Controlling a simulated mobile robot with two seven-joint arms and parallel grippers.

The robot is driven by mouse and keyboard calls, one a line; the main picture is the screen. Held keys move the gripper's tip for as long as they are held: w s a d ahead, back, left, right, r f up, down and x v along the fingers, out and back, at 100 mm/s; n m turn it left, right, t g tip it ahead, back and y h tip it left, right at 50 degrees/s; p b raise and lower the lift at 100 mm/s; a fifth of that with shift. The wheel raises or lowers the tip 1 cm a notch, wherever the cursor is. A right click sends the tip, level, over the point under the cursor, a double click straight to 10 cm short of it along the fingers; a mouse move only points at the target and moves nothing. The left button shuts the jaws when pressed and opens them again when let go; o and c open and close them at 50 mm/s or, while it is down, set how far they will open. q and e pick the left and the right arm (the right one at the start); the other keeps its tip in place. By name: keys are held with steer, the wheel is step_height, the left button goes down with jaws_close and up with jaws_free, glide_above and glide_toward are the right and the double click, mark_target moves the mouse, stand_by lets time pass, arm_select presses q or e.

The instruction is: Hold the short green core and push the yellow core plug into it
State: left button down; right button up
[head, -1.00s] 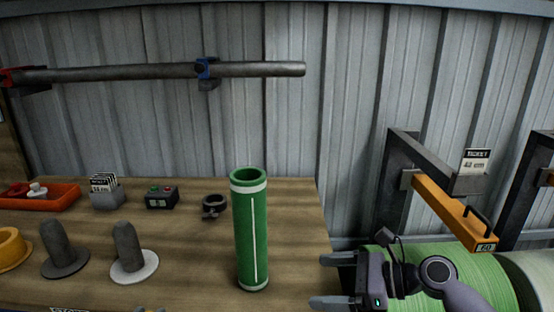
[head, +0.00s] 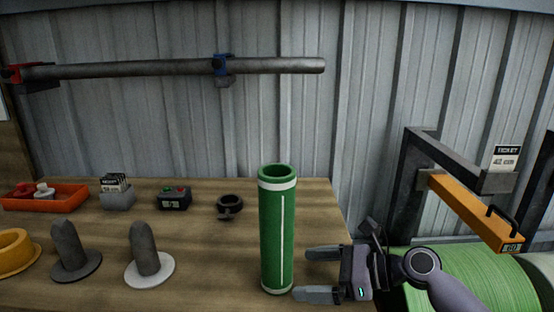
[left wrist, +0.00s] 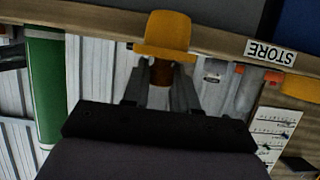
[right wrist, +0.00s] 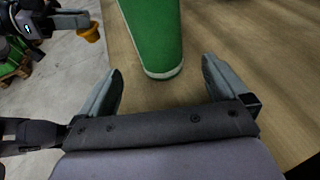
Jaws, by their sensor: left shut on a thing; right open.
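The short green core (head: 277,230), a tube with white bands and a white stripe, stands upright on the bench. My right gripper (head: 319,273) is open just right of its lower part, apart from it. In the right wrist view the core (right wrist: 153,35) lies ahead, its base between and beyond the open fingers (right wrist: 160,75). The yellow core plug (left wrist: 165,35) is held in my left gripper (left wrist: 160,75), its wide end outward and its darker stem between the fingers. The plug (right wrist: 88,32) also shows in the right wrist view. My left gripper is outside the head view.
Two dark grey plugs, one on a dark base (head: 68,250) and one on a white base (head: 148,255), stand left of the core. A yellow flanged piece (head: 15,250) is at the left edge. Behind are an orange tray (head: 45,199), a button box (head: 173,198) and a dark ring (head: 230,206).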

mark_target(282, 273)
arm_select(q)
step_height(282, 273, down, 2)
steer(key=shift+f+b, duration=0.2)
steer(key=shift+b, duration=0.6)
arm_select(e)
steer(key=x, duration=0.3)
steer(key=shift+f, duration=0.15)
arm_select(q)
steer(key=shift+r+p, duration=0.75)
arm_select(e)
steer(key=shift+w+a, duration=0.25)
steer(key=shift+a, duration=0.7)
steer(key=shift+x, duration=0.9)
steer(key=shift+f, duration=0.15)
steer(key=shift+c, duration=0.3)
steer(key=c, duration=0.8)
